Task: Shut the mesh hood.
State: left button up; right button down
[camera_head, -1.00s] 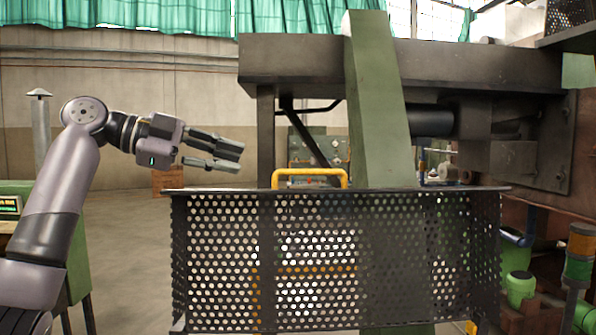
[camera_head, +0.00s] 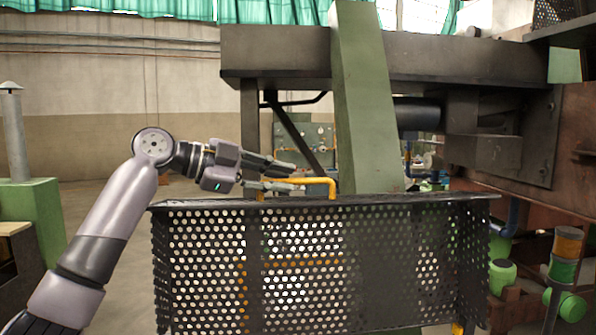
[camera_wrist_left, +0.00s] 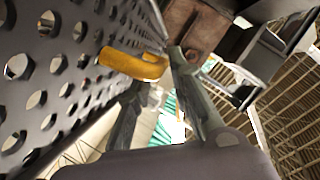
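The mesh hood (camera_head: 300,270) is a dark perforated metal panel with angled sides and a flat top edge, standing in front of the machine. A yellow bar handle (camera_head: 322,181) rises above its top edge. My left gripper (camera_head: 296,179) is at the handle's left part, with its fingers apart and level, pointing right. In the left wrist view, the yellow handle (camera_wrist_left: 130,63) lies by the tips of the spread fingers, with the mesh (camera_wrist_left: 60,85) along the left. I cannot tell whether the fingers touch the handle. My right gripper is out of view.
A signal light column (camera_head: 565,258) and green machine parts stand at right. A green cabinet (camera_head: 35,215) is at far left. Floor between cabinet and hood is clear.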

aim_at(292, 180)
pick_arm(q)
jog(key=p+x, duration=0.1)
jog(key=x, duration=0.2)
jog(key=shift+d, duration=0.35)
jog(key=shift+w+d+f, duration=0.15)
jog(key=shift+w+d, duration=0.1)
jog(key=shift+c, duration=0.2)
grip_shut()
